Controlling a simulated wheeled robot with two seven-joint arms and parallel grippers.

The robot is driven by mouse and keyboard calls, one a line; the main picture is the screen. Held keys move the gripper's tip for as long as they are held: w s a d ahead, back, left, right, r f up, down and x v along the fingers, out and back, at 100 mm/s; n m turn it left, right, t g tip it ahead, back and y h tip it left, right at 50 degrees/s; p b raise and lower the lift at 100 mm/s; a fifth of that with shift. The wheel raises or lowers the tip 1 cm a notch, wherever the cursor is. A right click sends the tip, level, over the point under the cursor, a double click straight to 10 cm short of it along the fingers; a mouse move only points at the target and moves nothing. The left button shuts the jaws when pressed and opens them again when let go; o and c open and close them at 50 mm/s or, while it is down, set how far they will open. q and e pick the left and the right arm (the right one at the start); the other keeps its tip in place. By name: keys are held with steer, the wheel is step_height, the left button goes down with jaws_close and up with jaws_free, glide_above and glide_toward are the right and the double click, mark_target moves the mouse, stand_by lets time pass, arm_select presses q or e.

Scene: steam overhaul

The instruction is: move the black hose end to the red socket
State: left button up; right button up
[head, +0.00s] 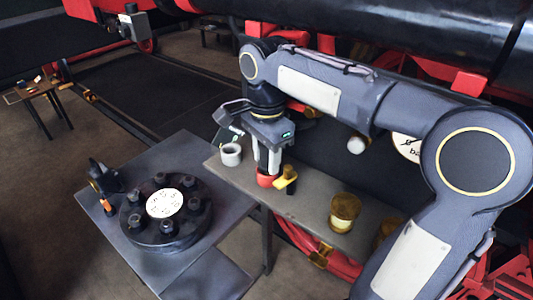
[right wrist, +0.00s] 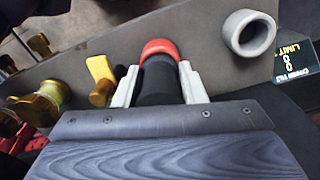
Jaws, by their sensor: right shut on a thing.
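My right gripper (head: 269,170) is over the grey bench, pointing down, with its fingers shut. In the right wrist view the fingers (right wrist: 157,84) grip a black cylinder, the black hose end (right wrist: 158,82), from both sides. The red socket (head: 267,181) shows just at the fingertips. In the right wrist view the rounded red socket (right wrist: 160,48) lies directly in line with the black end, which overlaps its near edge. I cannot tell whether the end is seated in it. The rest of any hose is hidden. My left gripper is not in view.
Beside the red socket stand a yellow fitting (head: 287,176) and a grey ring-shaped socket (head: 231,155). A brass cylinder (head: 344,211) stands farther right on the bench. A dark table (head: 215,203) at left carries a bolted black flange (head: 150,235) and a small black tool (head: 103,176).

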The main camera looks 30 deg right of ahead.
steer(key=o, duration=1.3)
steer(key=shift+c, duration=0.2)
steer(key=shift+r, duration=0.15)
step_height(320, 180, up, 8)
steer(key=shift+f, duration=0.2)
